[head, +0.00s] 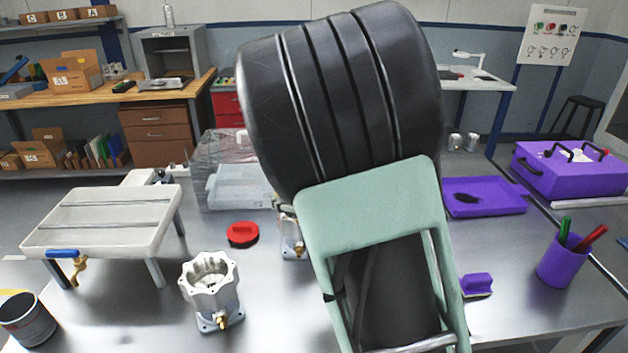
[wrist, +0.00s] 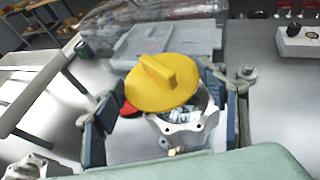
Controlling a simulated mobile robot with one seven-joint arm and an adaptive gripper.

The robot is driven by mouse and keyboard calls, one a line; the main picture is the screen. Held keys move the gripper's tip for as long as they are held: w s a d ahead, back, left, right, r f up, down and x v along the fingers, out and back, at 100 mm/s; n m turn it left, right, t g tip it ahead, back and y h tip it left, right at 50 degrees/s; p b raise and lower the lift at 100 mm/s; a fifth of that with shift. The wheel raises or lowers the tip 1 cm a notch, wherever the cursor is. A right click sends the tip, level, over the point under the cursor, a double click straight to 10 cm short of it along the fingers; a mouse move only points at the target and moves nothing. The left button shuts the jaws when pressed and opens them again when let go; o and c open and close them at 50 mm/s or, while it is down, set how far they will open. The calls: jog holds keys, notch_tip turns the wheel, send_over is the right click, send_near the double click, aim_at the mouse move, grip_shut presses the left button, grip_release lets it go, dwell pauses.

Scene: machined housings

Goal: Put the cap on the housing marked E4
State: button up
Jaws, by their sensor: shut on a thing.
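A round yellow cap (wrist: 158,92) with a raised grip bar is between the fingers of my gripper (wrist: 160,100) in the wrist view, and the gripper is shut on it. The cap is over the far left part of an open metal housing (wrist: 190,135), whose bore shows at the right. I cannot tell whether they touch. In the head view my arm hides the gripper and cap, and most of this housing (head: 292,246). A second open housing (head: 210,285) stands upright to the left; it also shows in the wrist view (wrist: 38,168). No E4 mark is readable.
A red cap (head: 242,234) lies on the table behind the housings. A clear bin (head: 235,188) stands beyond it. A raised drain tray (head: 100,220) with a tap is at left. A purple tray (head: 482,197), cup (head: 562,262) and toolbox (head: 570,172) are at right.

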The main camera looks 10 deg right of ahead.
jog(key=s+a+f+n+g+y+p, duration=0.1)
jog(key=s+a+n+g+y, duration=0.15)
jog(key=a, duration=0.35)
jog(key=s+a+n+g+y+p, duration=0.1)
jog(key=s+a+n+g+y, duration=0.1)
jog(key=s+a+n+y, duration=0.35)
jog(key=s+a+r+n+g+y, duration=0.1)
jog(key=s+a+r+n+g, duration=0.2)
jog(key=s+a+g, duration=0.3)
jog(key=shift+s+a+n+p, duration=0.3)
jog(key=shift+s+a+n, duration=0.2)
jog(key=shift+s+n, duration=0.35)
jog(key=shift+g, duration=0.25)
jog(key=shift+d+f+b, duration=0.1)
jog(key=shift+f+b, duration=2.45)
jog(key=shift+f, duration=0.65)
jog(key=o, duration=1)
jog(key=shift+f, duration=0.1)
jog(key=shift+o, duration=0.3)
